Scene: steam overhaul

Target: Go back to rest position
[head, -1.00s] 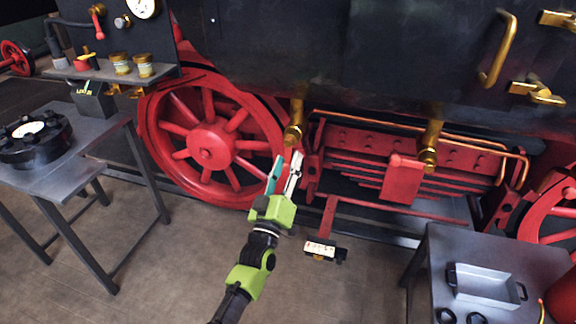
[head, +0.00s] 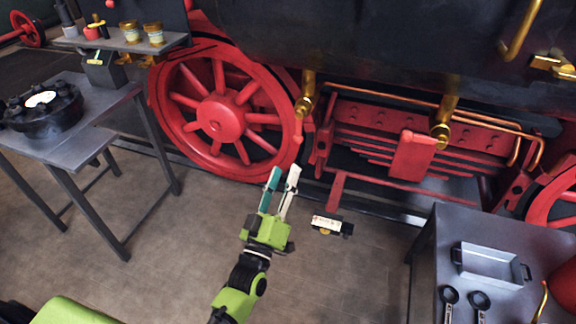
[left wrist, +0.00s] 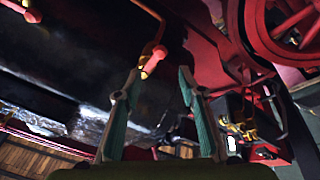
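My left gripper (head: 284,172) is green with two slim fingers, one teal and one pale in the head view. It is raised in front of the locomotive's lower side, between the red spoked wheel (head: 218,117) and a small black-and-white item on the floor (head: 330,226). Its fingers are apart with nothing between them. In the left wrist view the gripper (left wrist: 158,76) also shows a clear gap, with the red and brass fitting (left wrist: 153,62) beyond it. My right gripper is in neither current view.
A table with a black flanged part (head: 42,115) stands at left, below a shelf (head: 125,40) with small jars. A grey table (head: 424,262) at right holds a metal tray (head: 489,264). Brass valves (head: 441,133) hang from the locomotive. The floor between the tables is mostly clear.

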